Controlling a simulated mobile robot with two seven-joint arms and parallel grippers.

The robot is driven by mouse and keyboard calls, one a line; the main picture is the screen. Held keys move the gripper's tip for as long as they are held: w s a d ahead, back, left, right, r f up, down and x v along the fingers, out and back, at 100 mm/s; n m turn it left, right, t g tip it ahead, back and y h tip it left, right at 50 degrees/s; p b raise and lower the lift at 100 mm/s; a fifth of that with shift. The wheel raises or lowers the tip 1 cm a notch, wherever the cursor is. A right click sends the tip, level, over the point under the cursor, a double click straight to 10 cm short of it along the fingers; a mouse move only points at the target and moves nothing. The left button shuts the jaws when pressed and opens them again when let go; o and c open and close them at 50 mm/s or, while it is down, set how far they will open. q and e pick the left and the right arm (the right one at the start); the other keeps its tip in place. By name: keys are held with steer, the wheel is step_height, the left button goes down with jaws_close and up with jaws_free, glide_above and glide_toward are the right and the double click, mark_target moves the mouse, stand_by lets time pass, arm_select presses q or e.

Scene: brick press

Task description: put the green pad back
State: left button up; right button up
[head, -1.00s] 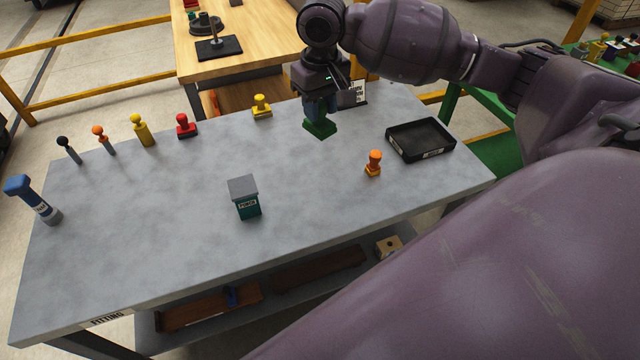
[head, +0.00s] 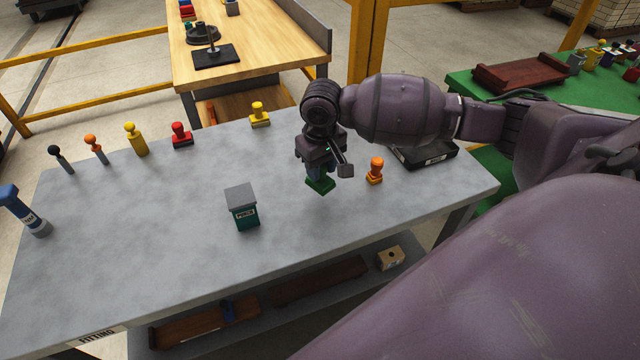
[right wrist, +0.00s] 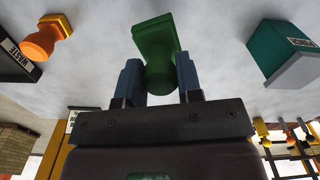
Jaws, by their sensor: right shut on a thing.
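The green pad (head: 320,186) is a small stamp-like piece with a flat base and a handle. My right gripper (head: 318,173) is shut on its handle from above, with the base pointing down. In the right wrist view the green pad (right wrist: 154,38) sits between the blue fingers of the gripper (right wrist: 159,82). It is over the grey table (head: 150,230), between the teal punch box (head: 243,212) and an orange stamp-like piece (head: 375,170). I cannot tell if the base touches the table. My left gripper is not in view.
A black waste tray (head: 436,155) lies at the right, partly behind my arm. Yellow (head: 260,114) and red (head: 181,135) pieces stand along the back edge, with several handled pieces at the left. The middle left of the table is clear.

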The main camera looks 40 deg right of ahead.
mark_target(321, 184)
step_height(321, 184, down, 5)
steer(key=shift+r+b, duration=0.1)
steer(key=shift+b, duration=0.4)
steer(key=shift+f, duration=0.4)
steer(key=shift+f, duration=0.1)
steer(key=o, duration=1)
steer(key=shift+c, duration=0.2)
